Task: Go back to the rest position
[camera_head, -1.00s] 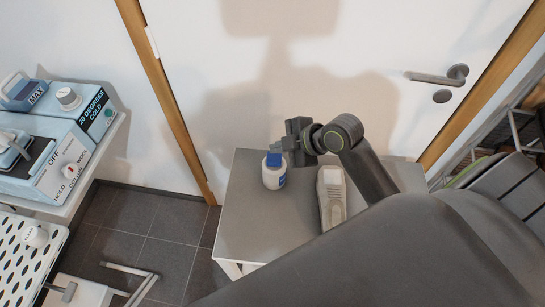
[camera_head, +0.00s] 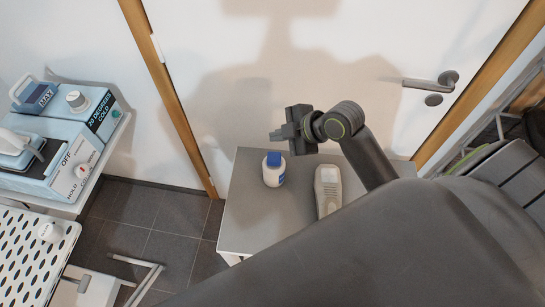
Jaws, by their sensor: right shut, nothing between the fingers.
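My right arm comes in from the lower right. My right gripper (camera_head: 276,134) is shut and empty, pointing left, above the far part of a small grey table (camera_head: 247,222). A white bottle (camera_head: 273,172) with a blue cap stands on the table, below the gripper in the picture and apart from it. My left gripper is not in view.
Light blue appliances (camera_head: 55,145) with knobs stand on a shelf at the left. A perforated white board (camera_head: 28,262) is below them. A white door with a metal handle (camera_head: 432,86) is behind the table. Dark floor tiles (camera_head: 140,218) show between.

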